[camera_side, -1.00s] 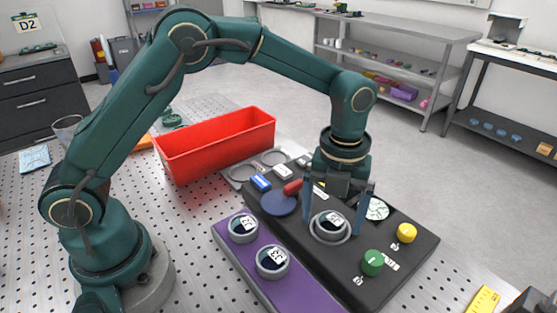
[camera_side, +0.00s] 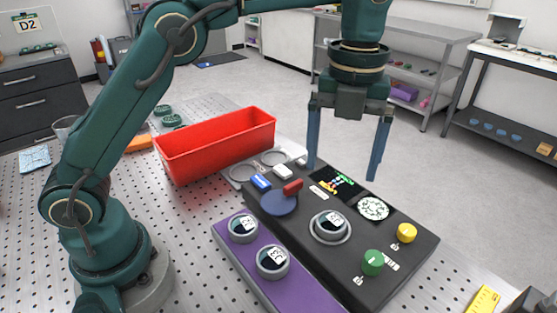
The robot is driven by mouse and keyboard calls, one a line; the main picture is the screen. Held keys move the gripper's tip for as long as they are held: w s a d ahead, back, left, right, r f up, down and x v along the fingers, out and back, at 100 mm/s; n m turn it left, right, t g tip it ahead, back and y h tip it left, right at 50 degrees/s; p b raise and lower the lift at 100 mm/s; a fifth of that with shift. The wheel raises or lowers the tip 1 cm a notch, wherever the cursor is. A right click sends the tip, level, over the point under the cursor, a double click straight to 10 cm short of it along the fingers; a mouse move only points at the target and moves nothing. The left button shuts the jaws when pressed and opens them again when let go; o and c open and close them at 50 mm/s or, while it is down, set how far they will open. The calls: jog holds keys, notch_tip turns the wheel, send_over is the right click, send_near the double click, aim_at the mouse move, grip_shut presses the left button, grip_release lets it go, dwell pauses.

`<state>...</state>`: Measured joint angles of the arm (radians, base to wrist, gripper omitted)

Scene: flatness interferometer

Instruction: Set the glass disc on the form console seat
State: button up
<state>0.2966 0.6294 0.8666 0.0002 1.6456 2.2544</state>
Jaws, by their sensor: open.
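The black form console (camera_side: 395,236) lies on the perforated table. A round grey-rimmed disc with a dark face and a small white label (camera_side: 330,225) sits in the ring-shaped seat (camera_side: 347,237) on the console. Two similar labelled discs, one (camera_side: 243,227) and another (camera_side: 272,261), sit on the purple rack (camera_side: 232,256) to the left. My gripper (camera_side: 343,172) is open and empty, raised above the console's far side, with its blue fingers wide apart and clear of the disc.
A red bin (camera_side: 215,150) stands behind the purple rack.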

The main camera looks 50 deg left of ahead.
jog(key=s+a+r+n+t, duration=0.3)
jog(key=s+a+r+n, duration=0.3)
jog(key=n, duration=0.8)
jog(key=s+a+f+n+t, duration=0.2)
jog(key=s+a+f+n, duration=0.2)
jog(key=n, duration=1.1)
jog(key=s+f, duration=0.3)
jog(key=s, duration=0.3)
jog(key=shift+t, duration=0.3)
